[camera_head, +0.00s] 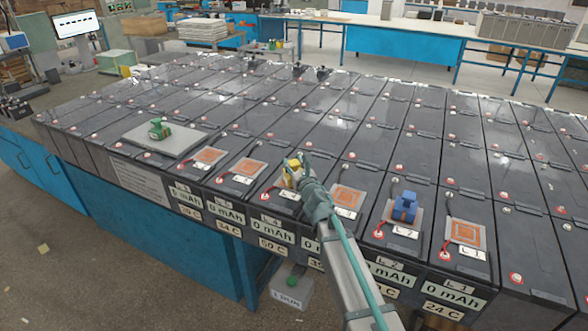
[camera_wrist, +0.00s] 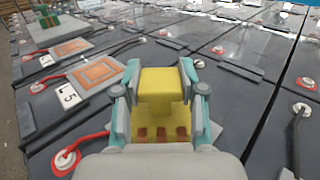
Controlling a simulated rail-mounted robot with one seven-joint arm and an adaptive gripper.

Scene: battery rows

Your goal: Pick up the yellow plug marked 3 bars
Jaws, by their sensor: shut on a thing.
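The yellow plug (camera_head: 293,164) is at the L4 battery near the front edge of the battery rows. In the wrist view the yellow plug (camera_wrist: 162,85) fills the space between the fingers, with three dark red bars on its near face. My gripper (camera_head: 299,171) is shut on it; in the wrist view the fingers of my gripper (camera_wrist: 160,92) press on its left and right sides. The plug's underside is hidden, so I cannot tell whether it touches the pad below.
A blue plug (camera_head: 404,208) stands on the L2 pad to the right. A green plug (camera_head: 160,130) sits on a grey plate (camera_head: 138,141) to the left. Bare orange pads (camera_head: 346,198) lie on neighbouring batteries. Red and black cables run beside the pads.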

